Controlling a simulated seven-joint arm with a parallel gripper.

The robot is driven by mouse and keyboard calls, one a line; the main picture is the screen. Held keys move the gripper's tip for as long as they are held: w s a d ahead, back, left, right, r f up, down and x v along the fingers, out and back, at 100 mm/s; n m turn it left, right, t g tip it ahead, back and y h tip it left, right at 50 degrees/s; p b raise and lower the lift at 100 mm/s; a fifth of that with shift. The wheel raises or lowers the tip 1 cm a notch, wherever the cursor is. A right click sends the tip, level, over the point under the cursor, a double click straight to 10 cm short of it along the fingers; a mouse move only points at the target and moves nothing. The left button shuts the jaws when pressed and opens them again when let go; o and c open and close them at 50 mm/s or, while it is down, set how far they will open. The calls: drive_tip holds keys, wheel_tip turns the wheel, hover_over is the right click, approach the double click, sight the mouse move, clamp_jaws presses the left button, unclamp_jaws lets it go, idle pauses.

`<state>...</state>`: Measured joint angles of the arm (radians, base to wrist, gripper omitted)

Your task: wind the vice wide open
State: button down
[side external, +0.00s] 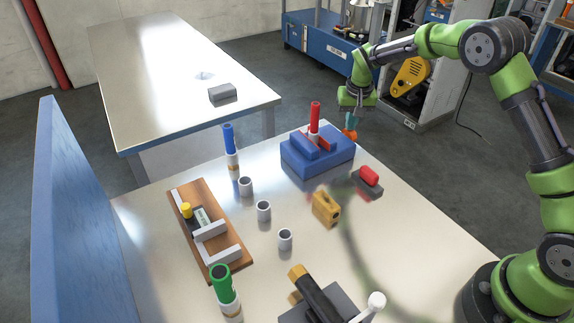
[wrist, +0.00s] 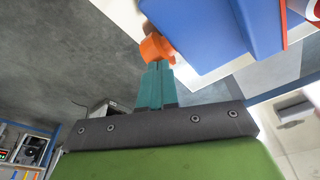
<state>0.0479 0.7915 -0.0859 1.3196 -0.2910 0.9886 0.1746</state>
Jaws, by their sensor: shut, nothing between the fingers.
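The blue vice (side external: 322,166) stands at the far edge of the metal table. A red cylinder (side external: 315,112) stands upright between its jaws; I cannot tell how tightly the jaws sit on it. An orange knob (side external: 350,134) sticks out at the vice's far right side, by the table edge. My gripper (side external: 352,122) points down with its teal fingers shut and empty, the tips right at the knob. In the wrist view the fingertips (wrist: 157,66) meet the orange knob (wrist: 156,48) beside the blue vice body (wrist: 205,30); whether they press on it is unclear.
A red-topped grey block (side external: 368,180) and a yellow block (side external: 326,208) lie near the vice. Several grey cups (side external: 264,211), a wooden board (side external: 217,252), and blue (side external: 229,138) and green (side external: 221,281) upright cylinders stand further left. A second table (side external: 160,60) is behind.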

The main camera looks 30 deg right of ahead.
drive_tip(key=shift+s+f, duration=0.2)
drive_tip(key=shift+s, duration=0.55)
idle(0.9)
drive_tip(key=shift+r, duration=0.1)
drive_tip(key=shift+v, duration=0.8)
drive_tip(key=shift+w+d, duration=0.1)
drive_tip(key=shift+w, duration=0.05)
drive_tip(key=shift+w, duration=1.4)
drive_tip(key=shift+x, duration=0.8)
drive_tip(key=shift+s+f, duration=0.25)
drive_tip(key=shift+s, duration=0.4)
drive_tip(key=shift+s+r, duration=0.1)
drive_tip(key=shift+s, duration=0.45)
idle(0.3)
drive_tip(key=shift+r, duration=0.2)
idle(0.3)
